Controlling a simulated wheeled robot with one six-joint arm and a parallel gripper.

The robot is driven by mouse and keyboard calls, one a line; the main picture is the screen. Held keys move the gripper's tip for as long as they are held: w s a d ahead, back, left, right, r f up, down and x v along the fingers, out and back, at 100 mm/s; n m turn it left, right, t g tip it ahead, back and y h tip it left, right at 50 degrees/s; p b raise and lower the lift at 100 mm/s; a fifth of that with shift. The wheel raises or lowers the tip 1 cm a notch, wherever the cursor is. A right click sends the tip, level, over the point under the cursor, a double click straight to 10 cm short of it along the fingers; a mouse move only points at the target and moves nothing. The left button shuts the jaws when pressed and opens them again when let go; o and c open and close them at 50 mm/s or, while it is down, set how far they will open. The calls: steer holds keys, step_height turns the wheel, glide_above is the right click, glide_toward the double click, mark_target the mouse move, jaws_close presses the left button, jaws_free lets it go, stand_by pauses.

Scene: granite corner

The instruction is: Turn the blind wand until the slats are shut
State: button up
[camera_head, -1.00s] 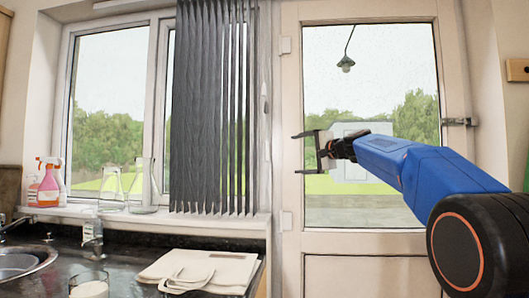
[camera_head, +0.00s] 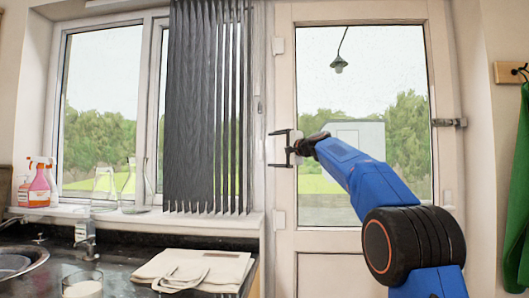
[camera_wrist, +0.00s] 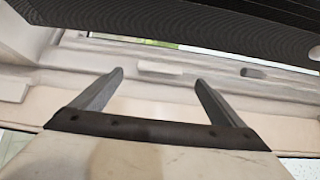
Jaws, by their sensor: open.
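The blind (camera_head: 190,110) has dark grey vertical slats over the right part of the window. The slats at its right are turned partly edge-on, with light gaps between them; those at left overlap. A slim pale upright piece (camera_head: 258,106) right of the slats may be the wand; I cannot tell for sure. My gripper (camera_head: 270,149) is open and empty, its fingers pointing left, by the frame between window and door. It appears a little below and right of the pale piece, apart from it. In the wrist view the two fingers (camera_wrist: 158,77) are spread with nothing gripped between them.
The sill (camera_head: 130,218) holds spray bottles (camera_head: 40,185) and glass flasks (camera_head: 128,188). Below are a tap (camera_head: 87,235), a glass (camera_head: 83,285) and a folded cloth bag (camera_head: 195,268) on the dark counter. A glazed door (camera_head: 350,90) stands behind my arm; a green cloth (camera_head: 517,190) hangs right.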

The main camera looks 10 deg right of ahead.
mark_target(261, 150)
steer(key=shift+x, duration=3.3)
steer(key=shift+a, duration=0.1)
steer(key=c, duration=1)
